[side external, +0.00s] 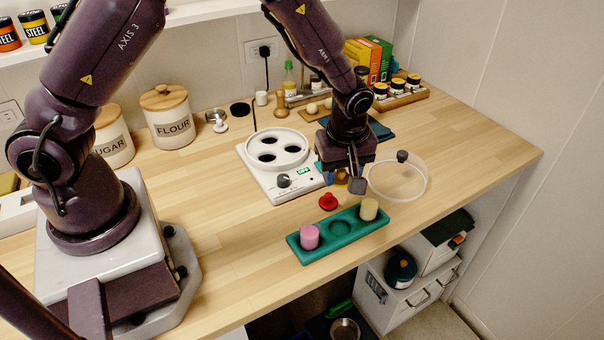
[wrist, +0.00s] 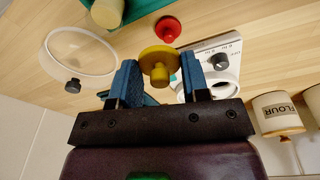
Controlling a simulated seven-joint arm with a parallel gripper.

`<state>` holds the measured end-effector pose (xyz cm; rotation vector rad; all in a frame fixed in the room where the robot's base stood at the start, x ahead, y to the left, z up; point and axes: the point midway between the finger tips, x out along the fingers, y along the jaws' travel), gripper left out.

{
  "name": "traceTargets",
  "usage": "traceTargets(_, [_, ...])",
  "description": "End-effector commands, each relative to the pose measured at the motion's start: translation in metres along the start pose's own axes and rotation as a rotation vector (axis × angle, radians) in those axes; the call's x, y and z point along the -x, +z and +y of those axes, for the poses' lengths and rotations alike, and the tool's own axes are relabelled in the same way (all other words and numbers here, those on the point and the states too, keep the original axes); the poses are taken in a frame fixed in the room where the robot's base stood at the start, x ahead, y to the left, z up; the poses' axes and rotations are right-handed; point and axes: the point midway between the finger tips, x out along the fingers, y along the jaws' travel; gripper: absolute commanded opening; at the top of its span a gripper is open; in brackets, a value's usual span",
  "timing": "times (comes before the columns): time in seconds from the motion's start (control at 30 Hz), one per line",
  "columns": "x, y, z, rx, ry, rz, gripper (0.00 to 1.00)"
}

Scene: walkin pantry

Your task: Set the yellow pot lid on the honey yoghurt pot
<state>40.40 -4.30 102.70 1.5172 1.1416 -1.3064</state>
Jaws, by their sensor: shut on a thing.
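My gripper (wrist: 160,75) is shut on the yellow pot lid (wrist: 159,55), which sits between the two blue fingers with its knob toward the palm. In the side external view the yellow lid (side external: 341,178) shows partly behind a finger, above the worktop. The pale yellow pot, likely the honey yoghurt pot (side external: 369,209), stands upright at the right end of the green rack (side external: 322,250), with no lid on it. The pot also shows at the top of the wrist view (wrist: 107,12). The lid is apart from the pot, to its left and farther back.
A pink pot (side external: 309,237) stands at the rack's left end; the middle hole is empty. A red lid (side external: 328,201) lies behind the rack. A clear round cover (side external: 398,182) with a dark knob lies at right. The white appliance (side external: 266,184) stands behind left.

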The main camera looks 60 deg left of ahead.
Motion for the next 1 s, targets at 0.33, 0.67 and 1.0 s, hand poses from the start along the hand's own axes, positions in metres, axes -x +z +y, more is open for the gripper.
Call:
traceTargets(0.33, [0.029, 0.019, 0.064, 0.043, -0.009, -0.011, 0.21])
traceTargets(0.67, [0.011, 0.021, 0.059, 0.062, -0.035, -0.012, 0.21])
traceTargets(1.0, [-0.02, 0.026, 0.059, 0.061, -0.034, -0.012, 0.21])
